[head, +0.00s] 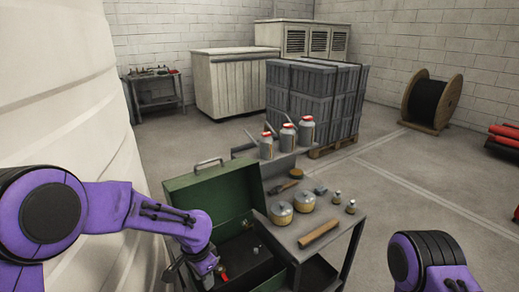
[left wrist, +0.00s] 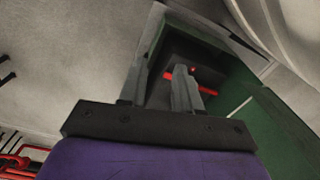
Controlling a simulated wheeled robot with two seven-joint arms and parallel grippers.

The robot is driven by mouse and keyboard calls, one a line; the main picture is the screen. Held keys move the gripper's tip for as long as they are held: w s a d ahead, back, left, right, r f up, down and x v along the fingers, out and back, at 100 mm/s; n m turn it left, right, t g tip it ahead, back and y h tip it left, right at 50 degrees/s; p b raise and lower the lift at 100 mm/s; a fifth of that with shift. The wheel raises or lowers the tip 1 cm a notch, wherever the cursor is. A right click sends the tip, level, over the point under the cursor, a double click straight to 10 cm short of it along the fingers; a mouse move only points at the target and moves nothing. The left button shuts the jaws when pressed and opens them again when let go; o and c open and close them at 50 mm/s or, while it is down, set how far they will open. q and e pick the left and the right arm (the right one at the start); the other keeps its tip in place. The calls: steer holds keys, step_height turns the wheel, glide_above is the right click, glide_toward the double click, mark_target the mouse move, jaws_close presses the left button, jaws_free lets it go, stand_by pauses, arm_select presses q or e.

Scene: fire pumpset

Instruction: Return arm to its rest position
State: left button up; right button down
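My purple left arm comes in from the left in the head view, and its wrist is bent down at the front left corner of the green toolbox (head: 205,195). My left gripper (left wrist: 162,75) shows two grey fingers apart with nothing held between them in the left wrist view. Beyond the fingers are the green toolbox wall (left wrist: 230,75) and its dark inside with a red item (left wrist: 180,76).
The toolbox, lid up, sits on a grey cart (head: 340,222) with two round tins (head: 281,213), a brush (head: 285,186) and a wooden block (head: 318,235). Red-capped bottles (head: 288,138) stand behind. A white tank (head: 60,90) is close on the left.

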arm_select(q)
steer(key=w+d+f+n+t+h, duration=0.1)
steer(key=w+d+n+t+h, duration=0.1)
steer(key=w+d+n+t, duration=0.15)
steer(key=s+a+f+n+t+y+b, duration=0.1)
steer(key=s+a+f+n+t+y, duration=0.2)
steer(key=s+a+f+n, duration=0.85)
steer(key=s+a+f+g+y, duration=0.1)
steer(key=s+a+f, duration=0.2)
steer(key=s, duration=0.8)
steer(key=s+a+f+g+y+b, duration=0.1)
steer(key=s+a+f, duration=0.3)
steer(key=s, duration=0.7)
steer(key=shift+s+f+g+y, duration=0.2)
steer(key=shift+g+y, duration=0.1)
steer(key=shift+g, duration=0.45)
